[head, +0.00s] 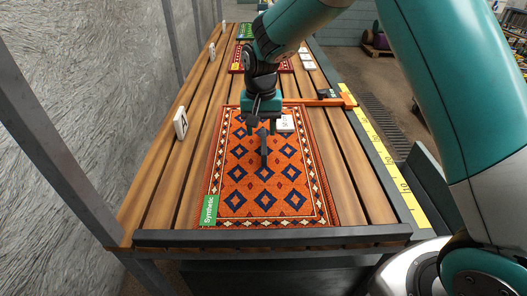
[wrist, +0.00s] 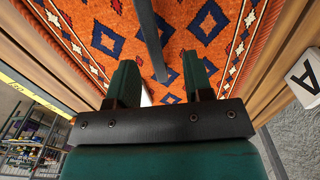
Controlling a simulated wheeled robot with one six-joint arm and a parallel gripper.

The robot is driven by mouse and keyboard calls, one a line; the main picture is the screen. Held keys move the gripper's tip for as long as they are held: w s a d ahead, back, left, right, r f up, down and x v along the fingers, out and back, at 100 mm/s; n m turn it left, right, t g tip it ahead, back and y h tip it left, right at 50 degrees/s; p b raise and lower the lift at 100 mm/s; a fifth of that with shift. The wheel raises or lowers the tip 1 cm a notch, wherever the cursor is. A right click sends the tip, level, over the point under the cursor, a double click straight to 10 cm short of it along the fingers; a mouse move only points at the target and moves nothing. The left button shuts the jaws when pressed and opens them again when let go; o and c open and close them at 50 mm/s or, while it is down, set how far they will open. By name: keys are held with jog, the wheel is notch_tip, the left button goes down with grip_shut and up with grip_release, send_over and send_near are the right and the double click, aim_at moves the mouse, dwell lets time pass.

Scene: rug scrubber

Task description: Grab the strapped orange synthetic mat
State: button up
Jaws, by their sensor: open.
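The orange mat (head: 240,205), patterned with blue diamonds, lies flat on a slatted wooden table. A green label reading "Synthetic" (head: 209,210) is at its near left corner. A narrow dark grey strap (head: 264,152) runs along the mat's middle; the wrist view shows it as a grey bar (wrist: 150,38) leading down between my fingers. My gripper (head: 263,124) is over the far half of the mat, pointing down. In the wrist view my gripper (wrist: 160,78) is open, its two green fingers apart with the strap's visible end between them. I cannot tell its exact height.
An "A" marker (head: 181,122) stands left. A dark rail (head: 270,237) edges the front. A red mat (head: 238,60) lies farther back.

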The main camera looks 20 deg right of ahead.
aim_at(263, 141)
jog(key=shift+s+d+f+p, duration=0.1)
jog(key=shift+d+f+p, duration=0.1)
jog(key=shift+f, duration=1)
jog(key=shift+d+f+p, duration=0.15)
jog(key=shift+f, duration=1)
jog(key=shift+c, duration=0.2)
grip_shut()
jog(key=shift+r, duration=0.15)
